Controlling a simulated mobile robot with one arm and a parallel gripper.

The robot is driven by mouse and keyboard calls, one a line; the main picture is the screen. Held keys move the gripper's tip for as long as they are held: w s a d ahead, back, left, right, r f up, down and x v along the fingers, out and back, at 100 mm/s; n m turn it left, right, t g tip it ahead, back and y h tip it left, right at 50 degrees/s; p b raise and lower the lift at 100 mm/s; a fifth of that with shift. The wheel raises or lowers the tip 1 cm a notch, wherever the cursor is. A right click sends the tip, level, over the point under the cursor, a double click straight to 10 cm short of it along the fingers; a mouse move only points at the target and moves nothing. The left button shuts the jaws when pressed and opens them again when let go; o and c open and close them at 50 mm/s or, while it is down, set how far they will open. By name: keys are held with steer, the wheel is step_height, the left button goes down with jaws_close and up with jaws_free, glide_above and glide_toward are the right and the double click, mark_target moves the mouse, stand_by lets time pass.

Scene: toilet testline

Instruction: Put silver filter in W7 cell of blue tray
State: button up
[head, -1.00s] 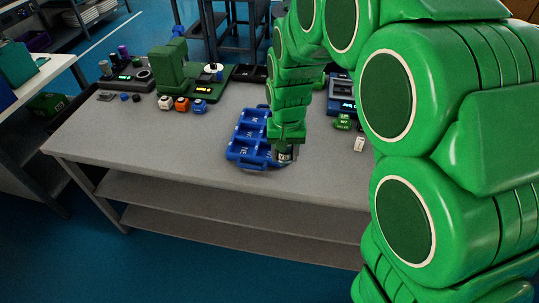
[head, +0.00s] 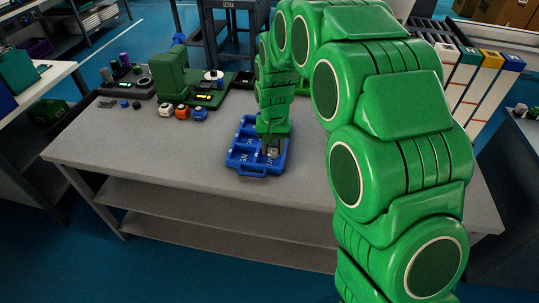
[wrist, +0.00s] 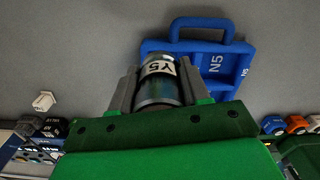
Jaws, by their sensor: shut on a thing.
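The silver filter (wrist: 158,93) is a shiny metal cylinder with a white label that reads Y5. My gripper (wrist: 157,82) is shut on it, one finger on each side. In the head view, my gripper (head: 270,150) is at the right part of the blue tray (head: 232,163); whether the filter touches the tray is unclear. The tray lies on the grey table with its handle toward the front edge. It also shows in the wrist view (wrist: 185,46), where one cell label reads N5. I cannot make out a W7 label; my arm hides part of the tray.
The grey table (head: 180,165) is clear left and front of the tray. White (head: 166,110), orange (head: 182,111) and blue (head: 199,114) small items stand behind left, before a green machine (head: 172,80). A dark device (head: 126,82) stands at the far left.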

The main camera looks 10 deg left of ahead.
glide_above(269, 162)
steer(key=shift+s+d+f, duration=0.1)
steer(key=shift+f, duration=1.35)
steer(key=shift+s+d+f, duration=0.1)
steer(key=shift+f, duration=1.35)
steer(key=shift+w+a+f, duration=0.1)
steer(key=shift+w+f, duration=0.1)
steer(key=shift+f, duration=1.35)
steer(key=shift+f, duration=0.15)
steer(key=o, duration=0.8)
